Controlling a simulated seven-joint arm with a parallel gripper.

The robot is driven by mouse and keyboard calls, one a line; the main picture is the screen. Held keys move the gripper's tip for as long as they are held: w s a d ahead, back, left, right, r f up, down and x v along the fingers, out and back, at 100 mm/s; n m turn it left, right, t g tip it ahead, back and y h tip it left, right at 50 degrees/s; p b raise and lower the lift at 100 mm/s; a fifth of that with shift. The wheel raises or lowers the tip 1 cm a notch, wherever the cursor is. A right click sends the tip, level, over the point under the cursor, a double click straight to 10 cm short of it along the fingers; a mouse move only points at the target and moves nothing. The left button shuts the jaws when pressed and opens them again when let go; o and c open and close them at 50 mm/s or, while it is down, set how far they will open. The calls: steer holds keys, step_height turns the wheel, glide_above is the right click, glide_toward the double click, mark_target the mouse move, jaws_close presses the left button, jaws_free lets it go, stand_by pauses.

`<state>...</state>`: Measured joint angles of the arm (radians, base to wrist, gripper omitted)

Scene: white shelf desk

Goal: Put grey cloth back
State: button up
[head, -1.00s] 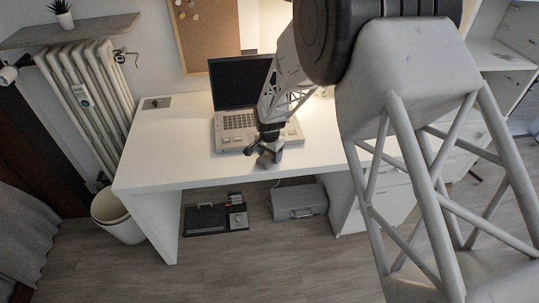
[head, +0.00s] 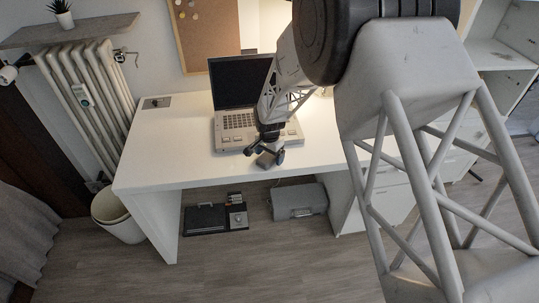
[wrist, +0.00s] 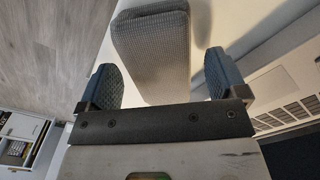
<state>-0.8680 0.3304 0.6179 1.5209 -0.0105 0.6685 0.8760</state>
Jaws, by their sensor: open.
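The grey cloth (wrist: 152,50) is a folded, finely checked block with rounded edges in the wrist view. It lies on the white desk (head: 180,155) near the front edge. In the head view the cloth (head: 266,161) shows small and partly hidden below my gripper (head: 265,153). My gripper is open. In the wrist view its two blue-grey finger pads (wrist: 162,78) stand apart on either side of the cloth's near end, with visible gaps on both sides.
A small dark plate (head: 156,103) lies at the desk's left back. Under the desk are a grey toolbox (head: 298,202) and a black case (head: 204,219). A white bin (head: 117,215) stands left. The desk's left part is clear.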

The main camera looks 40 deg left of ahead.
mark_target(269, 155)
step_height(269, 155, up, 12)
stand_by(0.7)
steer(key=shift+r, duration=0.1)
stand_by(0.8)
